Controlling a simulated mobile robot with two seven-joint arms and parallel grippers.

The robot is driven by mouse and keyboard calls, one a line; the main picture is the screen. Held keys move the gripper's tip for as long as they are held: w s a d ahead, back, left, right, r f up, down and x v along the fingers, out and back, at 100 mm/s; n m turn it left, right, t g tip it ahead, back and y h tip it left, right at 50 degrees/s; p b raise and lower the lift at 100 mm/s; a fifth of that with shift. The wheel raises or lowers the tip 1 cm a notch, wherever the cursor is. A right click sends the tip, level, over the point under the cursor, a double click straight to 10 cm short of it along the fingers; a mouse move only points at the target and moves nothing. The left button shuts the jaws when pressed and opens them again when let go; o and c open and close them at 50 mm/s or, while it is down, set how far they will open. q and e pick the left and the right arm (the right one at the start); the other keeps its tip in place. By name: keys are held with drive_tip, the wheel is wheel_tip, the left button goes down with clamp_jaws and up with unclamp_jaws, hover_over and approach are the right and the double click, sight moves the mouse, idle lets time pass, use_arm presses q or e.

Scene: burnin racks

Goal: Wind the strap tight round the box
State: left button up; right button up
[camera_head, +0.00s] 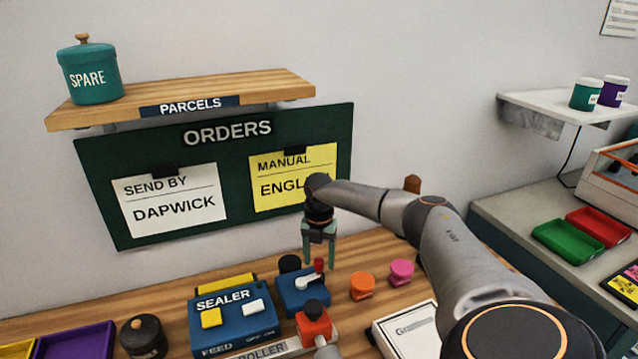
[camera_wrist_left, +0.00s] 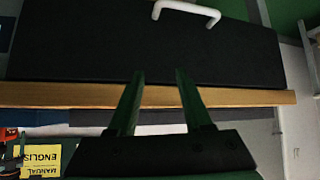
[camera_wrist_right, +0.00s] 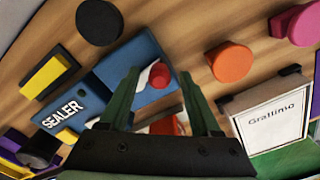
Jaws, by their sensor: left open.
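A blue device with a white crank arm and red knob (camera_head: 318,265) stands on the wooden bench. My right gripper (camera_head: 319,262) points down over the crank, open. In the right wrist view the red knob (camera_wrist_right: 159,76) shows between its spread fingers (camera_wrist_right: 159,72), with a gap on each side. Whether the fingertips reach down around the knob, I cannot tell. My left gripper (camera_wrist_left: 155,75) is open and empty before a dark panel with a white handle (camera_wrist_left: 187,12). A flat white-topped item lettered "Gra..." (camera_head: 410,335) lies right. I cannot make out a strap or surely identify the box.
Left of the crank is the blue sealer (camera_head: 237,318); in front, a red block with a black knob (camera_head: 313,325). Orange (camera_head: 362,287) and pink (camera_head: 401,272) pieces stand right. A dark round pot (camera_head: 143,337) and purple tray (camera_head: 80,345) are left. The orders board (camera_head: 240,215) rises behind.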

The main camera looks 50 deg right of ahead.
wheel_tip(320, 180, up, 12)
drive_tip(key=b, duration=0.1)
drive_tip(key=shift+r, duration=0.25)
idle(0.4)
idle(0.5)
